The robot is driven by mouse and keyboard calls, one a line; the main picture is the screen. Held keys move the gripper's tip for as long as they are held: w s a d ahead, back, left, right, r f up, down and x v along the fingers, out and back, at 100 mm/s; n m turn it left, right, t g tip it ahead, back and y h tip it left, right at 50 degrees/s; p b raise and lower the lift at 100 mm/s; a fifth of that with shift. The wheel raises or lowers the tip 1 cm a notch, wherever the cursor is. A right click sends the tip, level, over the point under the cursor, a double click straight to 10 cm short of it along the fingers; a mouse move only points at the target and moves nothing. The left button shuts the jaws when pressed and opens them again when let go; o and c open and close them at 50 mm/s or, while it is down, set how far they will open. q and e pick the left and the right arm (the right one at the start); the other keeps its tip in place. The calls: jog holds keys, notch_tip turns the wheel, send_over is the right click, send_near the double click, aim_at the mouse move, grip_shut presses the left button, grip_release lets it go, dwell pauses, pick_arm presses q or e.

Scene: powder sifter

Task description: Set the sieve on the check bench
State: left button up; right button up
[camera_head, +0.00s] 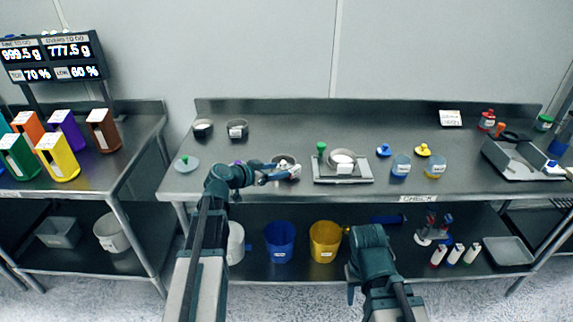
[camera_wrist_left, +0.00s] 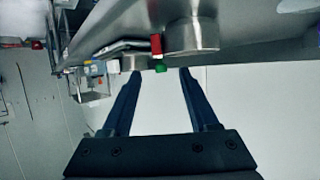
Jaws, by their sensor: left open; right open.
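The check bench (camera_head: 480,184) is the steel bench with a CHECK label on its front edge. A round metal vessel (camera_head: 283,159), possibly the sieve, sits on it beside my left gripper (camera_head: 286,173). My left gripper is open; whether the vessel lies between its fingers is unclear. In the left wrist view the open fingers (camera_wrist_left: 157,75) have an empty gap, with a metal cylinder (camera_wrist_left: 191,36) just beyond them. My right gripper (camera_head: 352,292) is low in front of the bench, mostly hidden by its own wrist.
A scale-like tray (camera_head: 323,179) holds a round vessel (camera_head: 340,156) with white contents. Two small dishes (camera_head: 237,129) stand at the back left. Jars (camera_head: 401,165) and knobbed lids stand right of centre. Blue (camera_head: 279,242) and yellow (camera_head: 325,241) buckets are on the lower shelf.

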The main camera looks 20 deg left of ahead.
pick_arm(q)
jog(key=p+v, duration=0.1)
jog(key=v, duration=0.3)
jog(key=shift+s+a+r, duration=0.15)
jog(key=shift+s+a, duration=0.05)
jog(key=shift+s, duration=0.1)
jog(key=s+d+f+g, duration=0.4)
jog(key=s+d+f, duration=0.1)
jog(key=d, duration=0.4)
jog(key=s+d+f+g, duration=0.4)
jog(key=s+d+f, duration=0.15)
jog(key=d, duration=0.45)
jog(key=s+d+f+n+g+y, duration=0.1)
jog(key=s+g+y, duration=0.1)
jog(key=s, duration=0.4)
jog(key=s+d+f+n+g+y, duration=0.1)
jog(key=s+f+g+y, duration=0.1)
jog(key=s+y, duration=0.3)
jog(key=shift+s+y, duration=0.3)
jog(key=shift+s, duration=0.65)
